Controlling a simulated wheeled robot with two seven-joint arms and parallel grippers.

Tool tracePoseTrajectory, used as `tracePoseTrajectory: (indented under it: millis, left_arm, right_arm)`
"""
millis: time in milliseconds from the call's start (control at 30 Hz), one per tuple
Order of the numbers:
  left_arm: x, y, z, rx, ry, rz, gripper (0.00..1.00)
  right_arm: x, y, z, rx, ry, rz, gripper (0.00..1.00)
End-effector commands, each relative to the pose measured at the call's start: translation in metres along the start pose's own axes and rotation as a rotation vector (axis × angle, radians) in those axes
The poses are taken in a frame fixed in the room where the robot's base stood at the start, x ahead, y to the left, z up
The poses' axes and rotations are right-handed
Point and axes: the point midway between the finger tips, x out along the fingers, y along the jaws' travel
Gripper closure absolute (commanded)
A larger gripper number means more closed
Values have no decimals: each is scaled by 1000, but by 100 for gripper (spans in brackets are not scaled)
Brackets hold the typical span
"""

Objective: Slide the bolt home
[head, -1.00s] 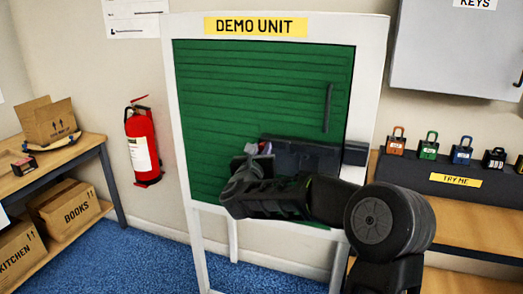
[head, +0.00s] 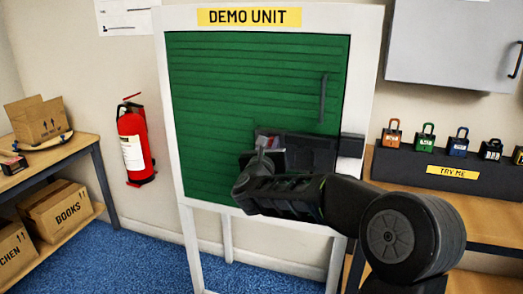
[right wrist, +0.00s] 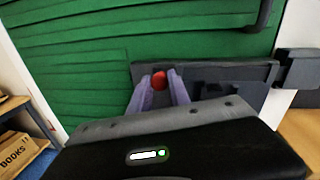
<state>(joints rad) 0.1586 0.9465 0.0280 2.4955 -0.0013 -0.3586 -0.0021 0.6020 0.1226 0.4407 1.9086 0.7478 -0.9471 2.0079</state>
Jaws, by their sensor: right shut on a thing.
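The dark bolt plate (head: 312,152) is mounted low on the right side of the green slatted door (head: 240,90). Its dark keeper block (head: 352,146) sits on the white frame just to the right. In the right wrist view the bolt's red knob (right wrist: 159,79) shows between the two purple-grey fingers, near the left end of the plate (right wrist: 240,73); the keeper (right wrist: 298,68) is at the right. My right gripper (head: 264,142) is shut on this knob. My arm hides part of the bolt, and I cannot tell how far the bar reaches. My left gripper is out of view.
The door has a dark vertical handle (head: 323,98) above the bolt. A white frame (head: 368,80) surrounds the door. Several padlocks stand on a black stand (head: 400,163) at the right. A red extinguisher (head: 134,140) hangs at the left, beside a shelf with cartons (head: 57,208).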

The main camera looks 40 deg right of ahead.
Motion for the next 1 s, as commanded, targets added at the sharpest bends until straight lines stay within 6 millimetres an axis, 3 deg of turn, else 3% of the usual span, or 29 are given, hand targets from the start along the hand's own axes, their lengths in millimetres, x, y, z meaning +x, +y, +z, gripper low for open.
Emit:
tracePoseTrajectory:
  millis: [167, 200, 467, 767, 1000]
  left_arm:
    - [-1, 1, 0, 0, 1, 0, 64]
    - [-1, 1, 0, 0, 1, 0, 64]
    - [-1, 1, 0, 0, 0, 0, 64]
    - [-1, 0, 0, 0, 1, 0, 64]
    - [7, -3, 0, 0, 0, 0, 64]
  right_arm:
    - [1, -4, -1, -1, 4, -9, 100]
    - [1, -4, -1, -1, 4, -10, 76]
    - [1, -3, -1, -1, 4, -8, 55]
    - [-1, -2, -1, -1, 3, -5, 55]
    - [-28, -2, -2, -1, 1, -4, 55]
